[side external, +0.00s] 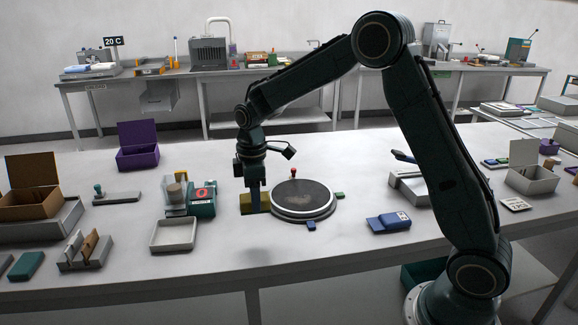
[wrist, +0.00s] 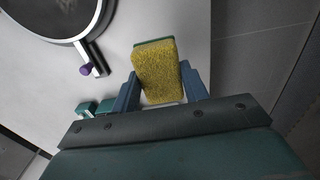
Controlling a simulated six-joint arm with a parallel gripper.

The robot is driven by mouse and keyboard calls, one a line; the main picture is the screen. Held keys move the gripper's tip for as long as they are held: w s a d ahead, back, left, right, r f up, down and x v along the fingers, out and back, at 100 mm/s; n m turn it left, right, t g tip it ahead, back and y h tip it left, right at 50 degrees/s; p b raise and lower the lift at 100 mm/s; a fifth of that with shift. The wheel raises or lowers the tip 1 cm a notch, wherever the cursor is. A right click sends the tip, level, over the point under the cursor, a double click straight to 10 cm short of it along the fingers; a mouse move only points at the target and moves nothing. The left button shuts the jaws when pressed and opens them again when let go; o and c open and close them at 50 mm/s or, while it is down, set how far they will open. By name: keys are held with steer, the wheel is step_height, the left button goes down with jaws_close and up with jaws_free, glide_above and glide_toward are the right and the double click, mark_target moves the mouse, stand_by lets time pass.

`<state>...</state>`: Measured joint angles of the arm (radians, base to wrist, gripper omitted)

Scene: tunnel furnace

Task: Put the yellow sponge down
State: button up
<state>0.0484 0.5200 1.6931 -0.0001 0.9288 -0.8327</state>
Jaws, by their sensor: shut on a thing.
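The yellow sponge (wrist: 157,72) with a thin green layer along one edge is between the two blue fingers of my gripper (wrist: 160,88) in the wrist view. The fingers are shut on its sides. In the side external view the sponge (side external: 256,203) is low, at or just above the white table, to the left of the round dark plate. My gripper (side external: 252,192) points down over it. I cannot tell whether the sponge touches the table.
The round dark plate (side external: 303,196) with a red-topped knob is close on the right. A teal device (side external: 202,199) and a shallow grey tray (side external: 174,234) are to the left. A blue object (side external: 388,222) lies further right. The table in front of the sponge is clear.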

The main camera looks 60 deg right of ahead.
steer(key=shift+f, duration=4.7)
steer(key=shift+f, duration=0.15)
steer(key=o, duration=0.9)
step_height(320, 180, up, 11)
steer(key=shift+r, duration=0.65)
steer(key=shift+r, duration=0.1)
